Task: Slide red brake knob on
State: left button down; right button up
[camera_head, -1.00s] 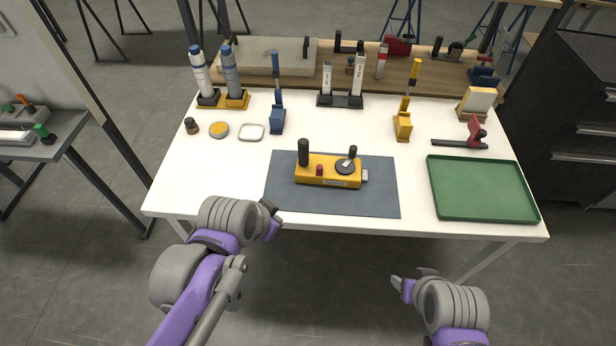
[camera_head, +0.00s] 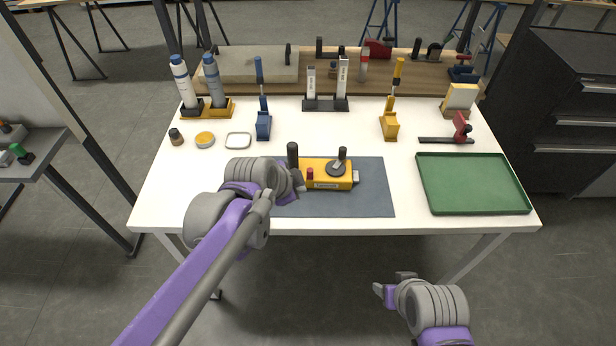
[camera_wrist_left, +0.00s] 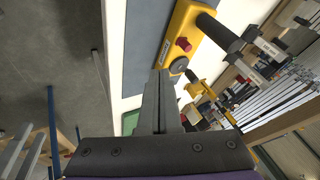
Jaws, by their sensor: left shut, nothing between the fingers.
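The yellow brake unit (camera_head: 343,181) lies on the dark mat on the white table. It carries a small red knob (camera_head: 310,173), a tall black handle (camera_head: 293,154) at its left end and a dark disc with a black knob (camera_head: 337,168) at its right. My left gripper (camera_head: 299,184) is shut and empty, at the unit's left end. In the left wrist view its fingers (camera_wrist_left: 160,98) point toward the yellow unit (camera_wrist_left: 174,28), whose red knob (camera_wrist_left: 183,44) shows beyond the tips. My right gripper (camera_head: 386,285) is in front of the table, away from the unit; its jaws are unclear.
A green tray (camera_head: 472,210) stands at the right on the table. Blue (camera_head: 263,125) and yellow (camera_head: 390,125) stands, a white-pillar rack (camera_head: 326,104) and bottles (camera_head: 180,82) stand behind. The mat (camera_head: 374,200) is bare at the right.

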aim_at(310, 173)
pick_arm(q)
jog(key=b+x, duration=0.1)
jog(key=x, duration=0.9)
jog(key=w, duration=0.3)
jog(key=shift+w+a+r, duration=0.1)
jog(key=shift+a+r, duration=0.1)
jog(key=shift+a, duration=0.15)
jog(key=shift+w, duration=0.3)
